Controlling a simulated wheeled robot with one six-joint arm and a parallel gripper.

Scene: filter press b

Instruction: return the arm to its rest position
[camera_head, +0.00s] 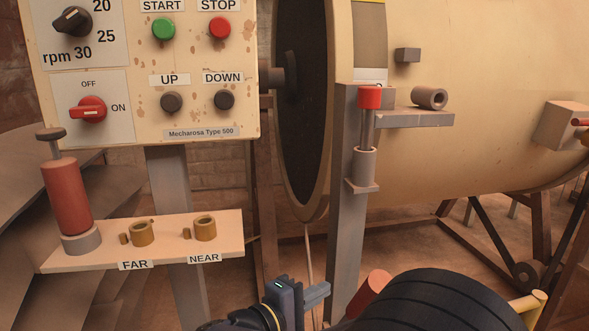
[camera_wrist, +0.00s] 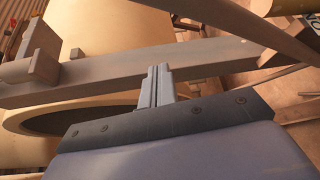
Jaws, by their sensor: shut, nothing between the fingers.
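My gripper (camera_head: 316,295) shows at the bottom middle of the head view, low and in front of the grey upright post, with my dark arm beside it. In the wrist view my gripper's two grey fingers (camera_wrist: 159,84) are together with nothing between them. Behind the fingertips in that view runs a long grey-brown beam (camera_wrist: 105,76). I cannot tell whether the fingertips touch it.
A control panel (camera_head: 150,60) with buttons and knobs stands at the left. Below it a shelf (camera_head: 105,255) holds a red cylinder (camera_head: 67,197) and two brass rings. A grey post (camera_head: 347,230) carries a red-capped part (camera_head: 370,97). A large cream drum (camera_head: 470,110) fills the right.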

